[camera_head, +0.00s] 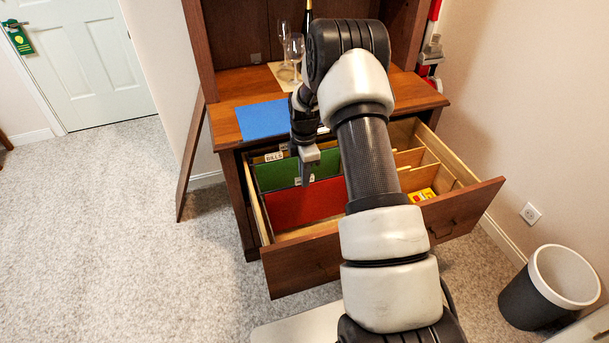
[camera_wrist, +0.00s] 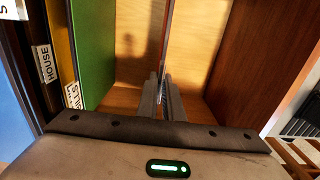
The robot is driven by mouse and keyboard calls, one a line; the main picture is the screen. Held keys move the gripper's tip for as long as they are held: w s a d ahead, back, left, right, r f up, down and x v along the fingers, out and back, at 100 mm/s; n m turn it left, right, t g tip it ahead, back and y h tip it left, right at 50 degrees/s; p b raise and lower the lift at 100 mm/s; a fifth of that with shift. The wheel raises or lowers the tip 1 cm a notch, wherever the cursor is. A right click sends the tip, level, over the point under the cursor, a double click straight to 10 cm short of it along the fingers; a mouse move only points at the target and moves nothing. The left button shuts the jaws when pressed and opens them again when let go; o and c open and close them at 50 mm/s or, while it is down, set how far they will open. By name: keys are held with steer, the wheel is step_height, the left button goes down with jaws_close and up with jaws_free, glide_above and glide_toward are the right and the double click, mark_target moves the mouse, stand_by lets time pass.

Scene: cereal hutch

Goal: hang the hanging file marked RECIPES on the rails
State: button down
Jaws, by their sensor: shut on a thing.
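A red hanging file (camera_head: 308,205) is in the left bay of the open drawer, in front of a green file (camera_head: 285,172). Its small white tab is partly covered by my gripper, and I cannot read it. My gripper (camera_head: 305,178) points down and is shut on the top edge of the red file. In the wrist view the jaws (camera_wrist: 167,90) pinch the file, which shows edge-on as a thin red line (camera_wrist: 163,42). I cannot tell whether its hooks touch the rails.
The drawer front (camera_head: 300,264) bounds the bay. A blue sheet (camera_head: 263,120), wine glasses (camera_head: 295,48) and a bottle (camera_head: 307,20) are on the hutch top. Wooden dividers (camera_head: 420,150) fill the right side.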

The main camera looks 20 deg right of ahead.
steer(key=shift+f+b, duration=0.35)
steer(key=shift+f, duration=0.4)
steer(key=c, duration=1.5)
jaws_free()
steer(key=shift+r, duration=0.2)
steer(key=shift+r+p, duration=1.5)
steer(key=shift+r, duration=0.9)
